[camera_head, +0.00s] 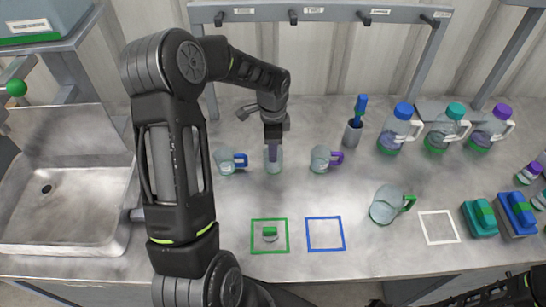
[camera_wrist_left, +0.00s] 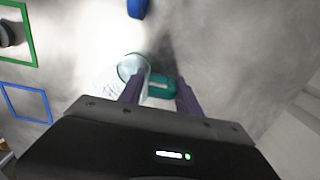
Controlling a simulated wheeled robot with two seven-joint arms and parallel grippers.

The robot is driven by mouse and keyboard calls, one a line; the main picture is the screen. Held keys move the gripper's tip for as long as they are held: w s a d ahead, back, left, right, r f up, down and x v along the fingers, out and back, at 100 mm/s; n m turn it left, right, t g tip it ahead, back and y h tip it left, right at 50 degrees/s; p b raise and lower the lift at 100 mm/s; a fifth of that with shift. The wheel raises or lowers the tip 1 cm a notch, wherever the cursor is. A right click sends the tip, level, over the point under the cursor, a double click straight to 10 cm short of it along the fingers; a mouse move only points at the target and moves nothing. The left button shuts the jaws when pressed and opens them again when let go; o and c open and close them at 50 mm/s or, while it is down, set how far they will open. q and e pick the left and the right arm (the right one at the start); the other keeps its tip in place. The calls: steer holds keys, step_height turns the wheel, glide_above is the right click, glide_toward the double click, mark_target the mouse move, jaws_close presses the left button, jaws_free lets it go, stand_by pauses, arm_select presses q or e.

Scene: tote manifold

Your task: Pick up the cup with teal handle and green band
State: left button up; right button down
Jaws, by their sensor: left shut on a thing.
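The cup with the teal handle (camera_wrist_left: 158,87) shows in the left wrist view, its clear glass body (camera_wrist_left: 133,67) to the left of the handle. The teal handle lies between the purple fingers of my left gripper (camera_wrist_left: 160,95), which is shut on it. In the head view, my left gripper (camera_head: 273,148) points straight down over this clear cup (camera_head: 274,163), at the back middle of the counter. The fingers hide its handle there, and I cannot make out its green band clearly. Whether the cup touches the counter is unclear. My right gripper is not in view.
A blue-handled cup (camera_head: 226,162) stands close on the left, a purple-handled cup (camera_head: 319,159) on the right. A green-handled cup (camera_head: 385,206) stands further right. Green (camera_head: 286,236) and blue (camera_head: 342,233) outlined squares lie in front. A brush holder (camera_head: 352,134) and bottles (camera_head: 393,136) stand behind right.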

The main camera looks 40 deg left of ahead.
arm_select(q)
jaws_close()
steer(key=shift+r, duration=0.25)
step_height(320, 180, up, 2)
steer(key=shift+r+p, duration=0.25)
steer(key=shift+p, duration=0.85)
step_height(320, 180, up, 7)
